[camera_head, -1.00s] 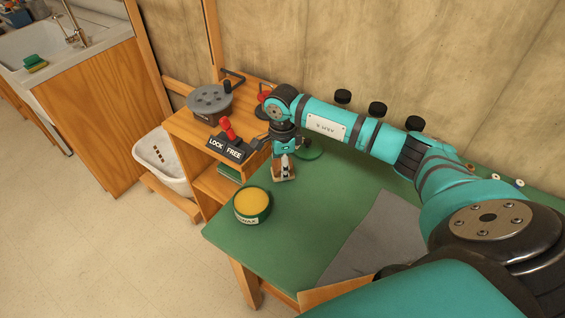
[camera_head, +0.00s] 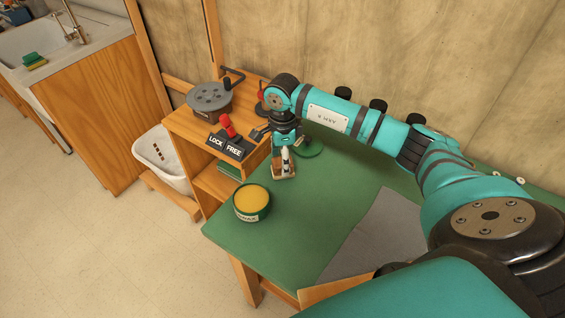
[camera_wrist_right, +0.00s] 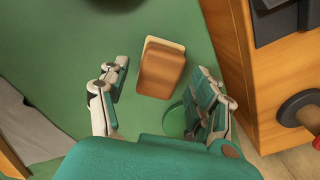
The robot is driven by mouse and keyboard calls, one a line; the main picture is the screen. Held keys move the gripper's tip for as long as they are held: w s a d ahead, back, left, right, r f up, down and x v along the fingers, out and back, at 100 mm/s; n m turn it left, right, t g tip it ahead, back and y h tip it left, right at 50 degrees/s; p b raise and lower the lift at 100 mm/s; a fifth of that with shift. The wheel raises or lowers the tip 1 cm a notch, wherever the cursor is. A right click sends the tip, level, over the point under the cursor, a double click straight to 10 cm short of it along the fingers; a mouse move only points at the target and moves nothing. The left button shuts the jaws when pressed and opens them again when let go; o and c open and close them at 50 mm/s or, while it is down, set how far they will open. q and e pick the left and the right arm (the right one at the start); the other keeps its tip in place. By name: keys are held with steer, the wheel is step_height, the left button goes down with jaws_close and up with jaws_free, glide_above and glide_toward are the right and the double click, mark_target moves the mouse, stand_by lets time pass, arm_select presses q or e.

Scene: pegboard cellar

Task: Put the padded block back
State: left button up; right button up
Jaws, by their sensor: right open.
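The padded block (camera_head: 284,173) is a small brown block with a paler layer along one edge. It rests on the green bench top near the back left. In the right wrist view the block (camera_wrist_right: 161,70) lies between my two spread fingers, with green showing on both sides of it. My right gripper (camera_head: 285,163) is open above the block and hides part of it in the head view. I cannot tell how far the fingertips are above the bench. My left gripper is not in view.
A round yellow-topped tin (camera_head: 251,202) stands near the bench's left edge. A wooden shelf unit (camera_head: 187,124) adjoins, with a grey round device (camera_head: 209,97) and a red-handled LOCK/FREE lever (camera_head: 228,128). A grey mat (camera_head: 375,240) lies to the right; a green disc (camera_head: 309,147) is behind the gripper.

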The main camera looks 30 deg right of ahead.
step_height(320, 180, up, 10)
steer(key=b, duration=0.1)
steer(key=shift+r, duration=0.1)
stand_by(1.4)
